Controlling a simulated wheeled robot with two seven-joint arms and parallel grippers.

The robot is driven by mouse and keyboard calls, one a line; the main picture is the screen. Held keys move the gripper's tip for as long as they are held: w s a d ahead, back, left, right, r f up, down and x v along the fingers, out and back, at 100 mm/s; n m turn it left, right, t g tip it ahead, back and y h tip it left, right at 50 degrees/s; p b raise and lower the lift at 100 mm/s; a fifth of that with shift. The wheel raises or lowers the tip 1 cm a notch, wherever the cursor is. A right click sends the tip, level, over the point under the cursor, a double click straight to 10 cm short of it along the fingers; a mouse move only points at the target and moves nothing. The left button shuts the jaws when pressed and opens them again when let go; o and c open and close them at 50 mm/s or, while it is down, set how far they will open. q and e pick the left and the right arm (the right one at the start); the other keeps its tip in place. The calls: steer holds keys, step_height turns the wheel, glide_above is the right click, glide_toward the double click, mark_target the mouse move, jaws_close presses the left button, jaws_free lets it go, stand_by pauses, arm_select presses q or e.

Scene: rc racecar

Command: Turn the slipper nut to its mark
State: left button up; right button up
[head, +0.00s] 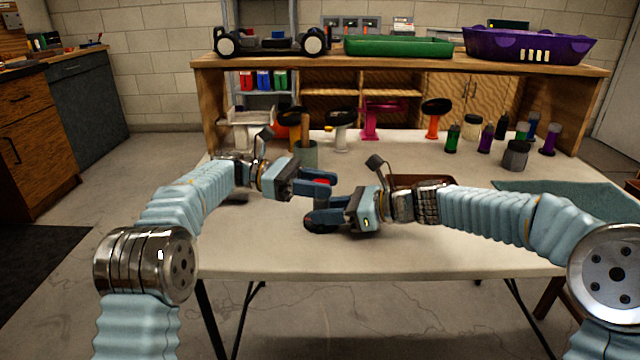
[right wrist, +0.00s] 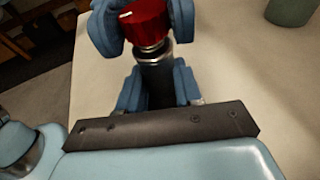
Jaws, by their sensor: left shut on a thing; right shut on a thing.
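The slipper nut is a red ribbed knob (right wrist: 146,24) with a short white line on its top, at the top of the right wrist view. Below it are a silver metal collar (right wrist: 154,54) and a dark cylindrical body (right wrist: 159,88). My left gripper (head: 326,182) is shut on the red nut, with a finger on each side of it. My right gripper (head: 318,217) is shut on the dark body below, its fingers on either side. In the head view only a little red shows between the left fingers. I cannot make out a matching mark on the body.
The white table (head: 420,255) is clear in front. A brown tray (head: 420,181) lies behind my right gripper, and a grey-green cup (head: 306,154) stands behind my left. Several bottles and a teal mat (head: 565,197) are at right. A shelf behind holds a car chassis (head: 270,43) and trays.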

stand_by(0.4)
arm_select(q)
steer(key=o, duration=1)
steer(key=shift+c, duration=0.2)
steer(key=v, duration=1.2)
steer(key=shift+w, duration=0.1)
arm_select(e)
steer(key=o, duration=1)
steer(key=shift+o, duration=0.2)
steer(key=shift+d, duration=0.1)
